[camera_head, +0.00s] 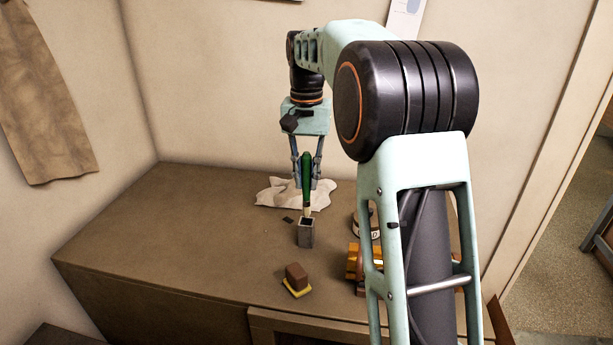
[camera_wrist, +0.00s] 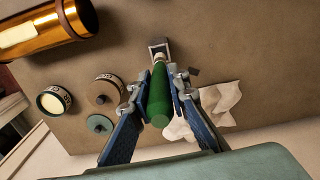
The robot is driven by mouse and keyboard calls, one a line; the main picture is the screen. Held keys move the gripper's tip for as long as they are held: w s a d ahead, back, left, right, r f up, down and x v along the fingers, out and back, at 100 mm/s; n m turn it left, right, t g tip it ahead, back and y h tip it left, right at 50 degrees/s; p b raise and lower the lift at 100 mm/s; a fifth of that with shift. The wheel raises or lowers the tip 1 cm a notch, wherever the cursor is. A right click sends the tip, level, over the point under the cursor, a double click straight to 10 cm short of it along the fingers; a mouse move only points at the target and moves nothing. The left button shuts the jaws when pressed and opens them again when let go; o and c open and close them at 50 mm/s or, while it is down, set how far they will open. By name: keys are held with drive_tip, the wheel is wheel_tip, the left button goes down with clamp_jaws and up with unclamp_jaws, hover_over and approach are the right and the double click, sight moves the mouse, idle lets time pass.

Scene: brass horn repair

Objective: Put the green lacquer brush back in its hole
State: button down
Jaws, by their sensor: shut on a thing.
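The lacquer brush (camera_head: 306,180) has a green handle and a pale lower end. It is upright in the head view, handle up, and my gripper (camera_wrist: 157,78) is shut on it. A small grey block (camera_head: 306,236) with a dark square opening stands on the bench right below the brush. In the wrist view the brush's green handle (camera_wrist: 158,100) points toward the camera, and its far end lies at the edge of the block (camera_wrist: 158,46). I cannot tell whether the tip is inside the opening or just above it.
A crumpled white cloth (camera_head: 275,194) lies behind the block. A brown block on a yellow base (camera_head: 297,280) sits in front. An orange-gold cylinder (camera_wrist: 45,28) and several round tins (camera_wrist: 54,101) stand to one side. The bench's left part (camera_head: 150,235) is clear.

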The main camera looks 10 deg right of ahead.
sight(306, 153)
drive_tip(key=shift+f+b, duration=2.45)
drive_tip(key=shift+f, duration=1.85)
drive_tip(key=c, duration=1.8)
unclamp_jaws()
drive_tip(key=shift+r, duration=0.1)
drive_tip(key=shift+o, duration=0.2)
wheel_tip(306, 153, up, 12)
